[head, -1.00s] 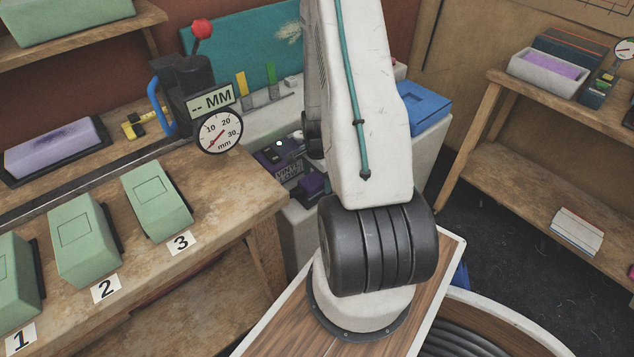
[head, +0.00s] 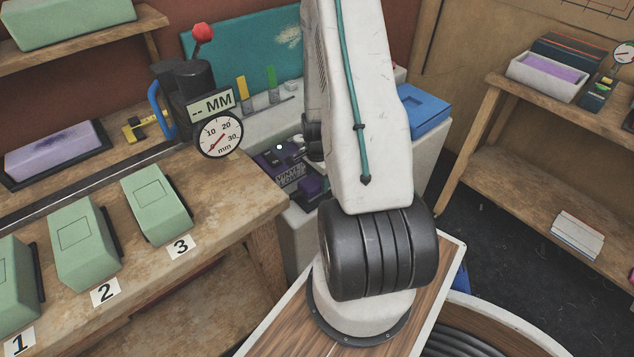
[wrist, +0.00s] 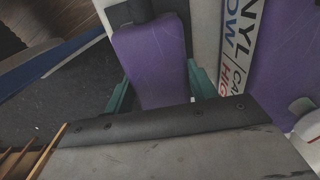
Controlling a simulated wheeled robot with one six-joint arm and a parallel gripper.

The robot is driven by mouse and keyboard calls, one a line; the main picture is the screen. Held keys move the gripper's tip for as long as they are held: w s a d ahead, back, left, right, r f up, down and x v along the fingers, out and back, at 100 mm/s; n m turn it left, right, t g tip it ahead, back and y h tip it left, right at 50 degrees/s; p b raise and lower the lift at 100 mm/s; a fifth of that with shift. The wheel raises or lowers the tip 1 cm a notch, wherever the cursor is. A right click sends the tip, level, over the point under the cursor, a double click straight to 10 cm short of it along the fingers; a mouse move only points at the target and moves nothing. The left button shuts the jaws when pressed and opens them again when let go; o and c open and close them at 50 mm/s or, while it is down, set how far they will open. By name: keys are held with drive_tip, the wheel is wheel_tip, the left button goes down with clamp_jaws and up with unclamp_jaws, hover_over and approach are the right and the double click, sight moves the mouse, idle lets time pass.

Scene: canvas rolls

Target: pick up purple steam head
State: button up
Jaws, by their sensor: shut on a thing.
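The purple steam head (wrist: 152,60) is a purple block with a dark round stem at its top end in the wrist view. The teal fingers of my gripper (wrist: 160,88) press on its two sides, shut on it. The near end of the block is hidden behind the dark edge of my gripper. In the head view, a small purple piece (head: 311,187) shows beside my arm, which hides my gripper there. I cannot tell whether the block is clear of the surface.
A white sign (wrist: 236,45) with a purple panel (wrist: 285,65) lies right of the block. In the head view, a dial gauge (head: 219,134) stands on the left bench. A blue box (head: 424,110) sits right of my arm. Green blocks (head: 157,203) line the bench's front.

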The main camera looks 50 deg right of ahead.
wheel_tip(320, 180, up, 2)
drive_tip(key=shift+r, duration=0.15)
drive_tip(key=shift+s+a+r, duration=0.1)
drive_tip(key=shift+s+r, duration=0.1)
drive_tip(key=shift+s, duration=0.45)
drive_tip(key=s+a+r, duration=0.1)
drive_tip(key=s, duration=1.3)
drive_tip(key=shift+s+a+r, duration=0.15)
drive_tip(key=shift+s+a, duration=0.15)
drive_tip(key=o, duration=0.6)
drive_tip(key=shift+c, duration=1.4)
drive_tip(key=shift+w, duration=0.1)
